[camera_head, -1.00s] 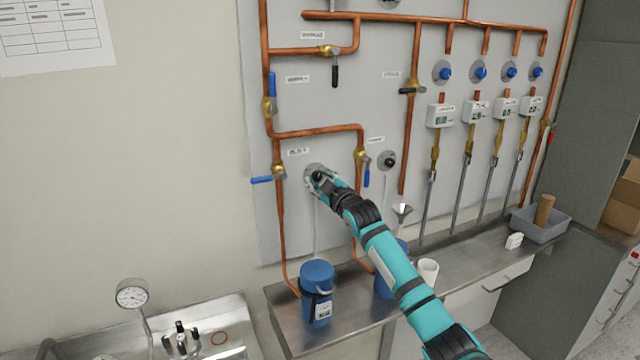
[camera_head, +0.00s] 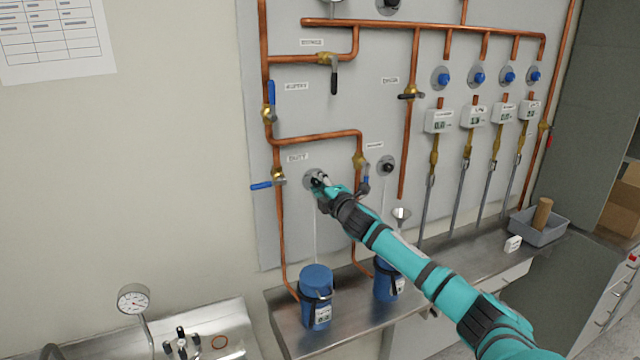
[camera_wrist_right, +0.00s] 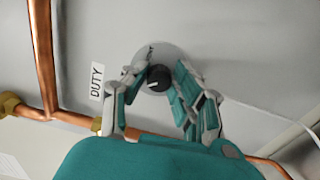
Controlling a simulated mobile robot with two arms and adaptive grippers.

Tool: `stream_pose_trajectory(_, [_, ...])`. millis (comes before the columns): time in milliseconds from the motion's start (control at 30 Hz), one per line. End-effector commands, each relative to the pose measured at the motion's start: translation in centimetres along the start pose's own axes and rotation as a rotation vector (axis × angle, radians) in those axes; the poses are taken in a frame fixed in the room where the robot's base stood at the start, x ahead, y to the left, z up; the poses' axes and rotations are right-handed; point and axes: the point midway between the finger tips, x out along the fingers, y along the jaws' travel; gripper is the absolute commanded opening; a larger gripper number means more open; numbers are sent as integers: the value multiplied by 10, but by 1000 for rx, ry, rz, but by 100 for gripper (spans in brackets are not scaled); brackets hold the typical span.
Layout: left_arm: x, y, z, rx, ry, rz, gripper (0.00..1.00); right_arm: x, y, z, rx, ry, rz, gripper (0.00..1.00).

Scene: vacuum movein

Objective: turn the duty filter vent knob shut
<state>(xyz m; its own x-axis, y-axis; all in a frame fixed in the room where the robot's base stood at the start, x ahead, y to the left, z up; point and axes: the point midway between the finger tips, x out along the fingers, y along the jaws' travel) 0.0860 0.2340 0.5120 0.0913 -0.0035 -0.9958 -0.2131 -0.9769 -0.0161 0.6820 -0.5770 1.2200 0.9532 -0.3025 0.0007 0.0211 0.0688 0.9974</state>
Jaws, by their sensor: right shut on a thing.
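The duty filter vent knob (camera_head: 315,180) is a small black round knob on a grey disc on the panel, below and right of the DUTY label (camera_head: 297,157). In the right wrist view the knob (camera_wrist_right: 159,76) shows a short white pointer mark, and the DUTY label (camera_wrist_right: 97,82) stands beside it. My right gripper (camera_head: 321,183) is at the knob, its fingers on either side of it. It is shut on the knob and partly hides it in the head view. The left gripper is not in view.
A blue-handled valve (camera_head: 265,185) sits just left of the knob. Another blue-handled valve (camera_head: 364,180) and a second black knob (camera_head: 387,166) are close on the right. Copper pipes (camera_head: 281,230) run nearby. Blue canisters (camera_head: 316,285) stand on the metal shelf below.

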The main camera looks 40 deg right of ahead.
Motion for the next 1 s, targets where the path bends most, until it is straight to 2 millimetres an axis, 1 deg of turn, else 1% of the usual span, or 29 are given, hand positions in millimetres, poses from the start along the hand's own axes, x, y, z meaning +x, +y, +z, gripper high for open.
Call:
stream_pose_trajectory(133, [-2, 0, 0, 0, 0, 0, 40, 0, -2, -1, -71, 2, -4, 0])
stream_pose_trajectory(333, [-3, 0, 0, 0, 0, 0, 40, 0, -3, -1, -124, 2, -5, 0])
stream_pose_trajectory(833, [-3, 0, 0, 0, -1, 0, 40, 0, -4, -2, -142, 3, -6, 0])
stream_pose_trajectory(867, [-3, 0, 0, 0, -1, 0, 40, 0, -4, -2, -141, 3, -6, 28])
stream_pose_trajectory(1000, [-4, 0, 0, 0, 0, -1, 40, 0, -3, -2, -140, 2, -5, 46])
